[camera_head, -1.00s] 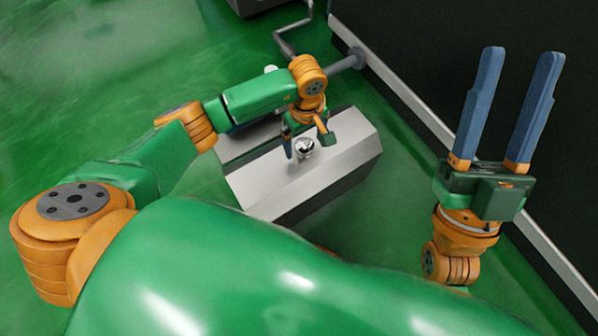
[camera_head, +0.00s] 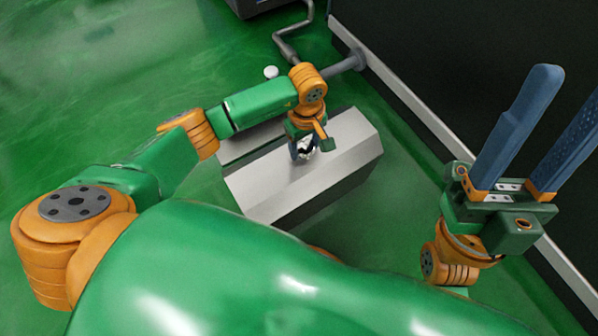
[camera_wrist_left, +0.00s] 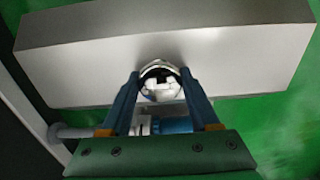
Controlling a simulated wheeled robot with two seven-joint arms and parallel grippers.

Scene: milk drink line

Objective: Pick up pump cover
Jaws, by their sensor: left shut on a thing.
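The pump cover (camera_wrist_left: 160,84) is a small, shiny, round metal piece with white parts inside. It is on top of a grey metal box in the left wrist view, and partly hidden by the fingers in the head view (camera_head: 307,153). My left gripper (camera_head: 303,152) points down at the box top. In the left wrist view its two blue fingers (camera_wrist_left: 158,82) are shut on the pump cover from both sides. I cannot tell whether the cover touches the box. My right gripper (camera_head: 553,105) is raised at the right with its two blue fingers wide apart and nothing between them.
The grey metal box (camera_head: 265,187) stands on the green floor (camera_head: 90,90). A grey pipe (camera_head: 288,48) and flange lie behind it. A dark wall (camera_head: 440,60) with a light skirting runs along the right. A small white round thing (camera_head: 271,72) is behind my left arm.

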